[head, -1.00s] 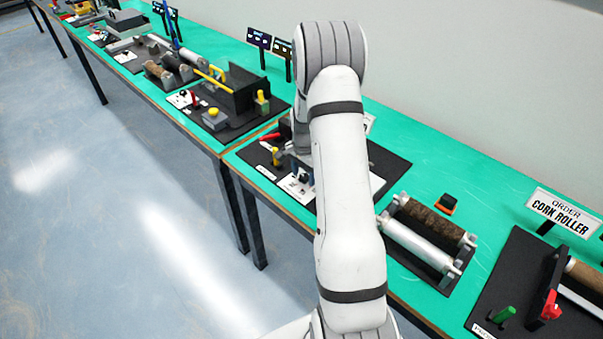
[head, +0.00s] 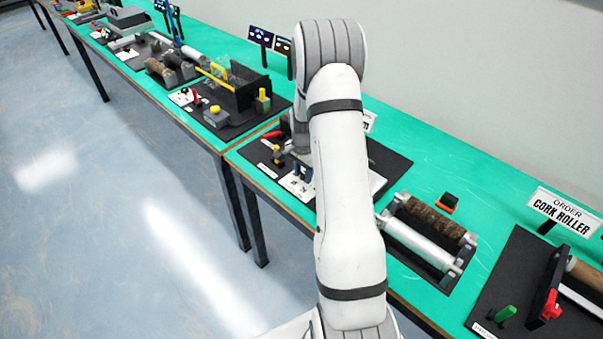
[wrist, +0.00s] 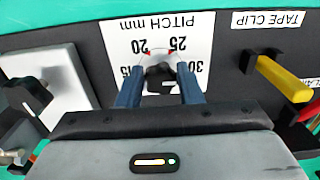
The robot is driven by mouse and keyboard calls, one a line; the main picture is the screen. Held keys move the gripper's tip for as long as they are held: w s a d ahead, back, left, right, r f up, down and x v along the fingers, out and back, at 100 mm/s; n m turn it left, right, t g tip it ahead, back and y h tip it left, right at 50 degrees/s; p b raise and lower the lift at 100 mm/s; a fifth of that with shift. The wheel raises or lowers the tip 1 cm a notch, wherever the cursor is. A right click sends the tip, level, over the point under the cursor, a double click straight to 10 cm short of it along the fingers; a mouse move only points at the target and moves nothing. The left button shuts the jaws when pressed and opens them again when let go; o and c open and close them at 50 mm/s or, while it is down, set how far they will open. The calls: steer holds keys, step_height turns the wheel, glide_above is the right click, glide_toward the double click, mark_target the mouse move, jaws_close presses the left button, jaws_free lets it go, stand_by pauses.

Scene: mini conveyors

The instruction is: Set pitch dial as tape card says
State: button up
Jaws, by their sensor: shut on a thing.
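The pitch dial's white plate (wrist: 190,30) appears upside down in the wrist view, marked "PITCH mm" with 15, 20, 25 and 30. Its dark grey knob (wrist: 158,77) sits between the blue fingers of my gripper (wrist: 160,84), which is shut on it. Small red marks show near the 20 and 25; I cannot tell which value the knob points to. In the head view, my gripper (head: 303,172) is low over the plate (head: 298,187), largely hidden by my arm. A white card (head: 370,121) behind my arm is mostly covered and its text is unreadable.
A yellow handle (wrist: 280,78) stands by the "TAPE CLIP" label (wrist: 272,20), right of the dial in the wrist view. A black knob (wrist: 37,92) on a white plate is to the left. A roller unit (head: 425,232) stands right of my arm in the head view.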

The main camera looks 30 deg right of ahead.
steer(key=shift+d+f+n+b, duration=0.1)
steer(key=shift+d+n+b, duration=0.25)
steer(key=shift+n+b, duration=0.45)
steer(key=n+b, duration=0.2)
steer(key=n, duration=0.1)
steer(key=shift+s+d, duration=0.1)
steer(key=shift+s, duration=0.05)
steer(key=n+b, duration=0.2)
steer(key=n, duration=0.1)
steer(key=shift+n, duration=0.4)
steer(key=shift+d+r+n+b, duration=0.15)
steer(key=shift+n+b, duration=0.6)
steer(key=shift+n, duration=0.75)
steer(key=shift+r+n, duration=0.1)
steer(key=shift+n, duration=0.2)
steer(key=o, duration=1)
steer(key=shift+c, duration=0.2)
